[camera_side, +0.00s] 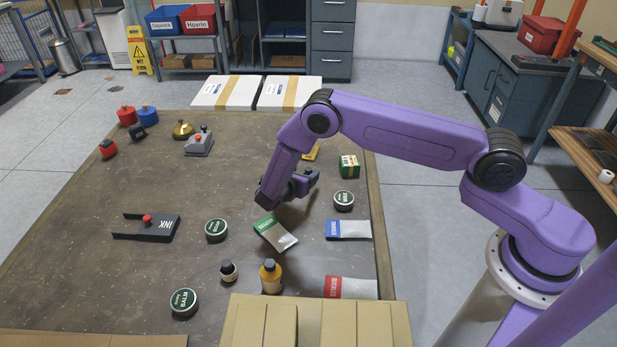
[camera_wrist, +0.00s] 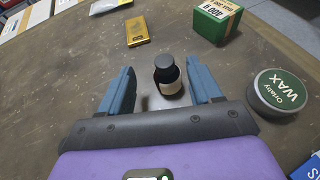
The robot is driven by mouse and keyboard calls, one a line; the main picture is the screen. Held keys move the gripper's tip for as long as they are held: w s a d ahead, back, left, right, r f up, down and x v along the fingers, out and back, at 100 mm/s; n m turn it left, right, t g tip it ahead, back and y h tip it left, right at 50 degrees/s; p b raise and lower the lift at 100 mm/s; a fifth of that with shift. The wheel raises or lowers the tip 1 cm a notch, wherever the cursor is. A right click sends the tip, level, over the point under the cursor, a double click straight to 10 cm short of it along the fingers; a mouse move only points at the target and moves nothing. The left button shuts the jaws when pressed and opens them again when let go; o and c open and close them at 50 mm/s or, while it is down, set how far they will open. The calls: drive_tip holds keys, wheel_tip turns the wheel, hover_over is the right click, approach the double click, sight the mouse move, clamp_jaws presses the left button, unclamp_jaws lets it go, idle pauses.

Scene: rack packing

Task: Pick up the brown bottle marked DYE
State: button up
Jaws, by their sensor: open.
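In the wrist view a small dark bottle (camera_wrist: 168,77) with a black cap and pale label stands upright between the fingers of my open gripper (camera_wrist: 160,68). No finger clearly touches it, and its marking is not readable. In the side view my gripper (camera_side: 289,190) is low over the table, and my arm hides that bottle. Another small dark bottle (camera_side: 228,271) with a cream label stands near the front. A larger amber bottle (camera_side: 271,277) with a black cap stands to its right. I cannot read DYE on any of them.
A WAX tin (camera_wrist: 278,92) is right of my gripper. A green box (camera_wrist: 215,20) and a yellow packet (camera_wrist: 138,32) lie beyond. Nearer the front are a green-ended pouch (camera_side: 275,233), a blue-ended pouch (camera_side: 348,230) and a cardboard box (camera_side: 312,325). The table's left-middle has free room.

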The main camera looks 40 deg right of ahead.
sight(307, 173)
drive_tip(key=x, duration=0.4)
drive_tip(key=shift+s+d+f, duration=0.15)
drive_tip(key=shift+d, duration=0.3)
drive_tip(key=c, duration=1)
drive_tip(key=shift+c, duration=0.2)
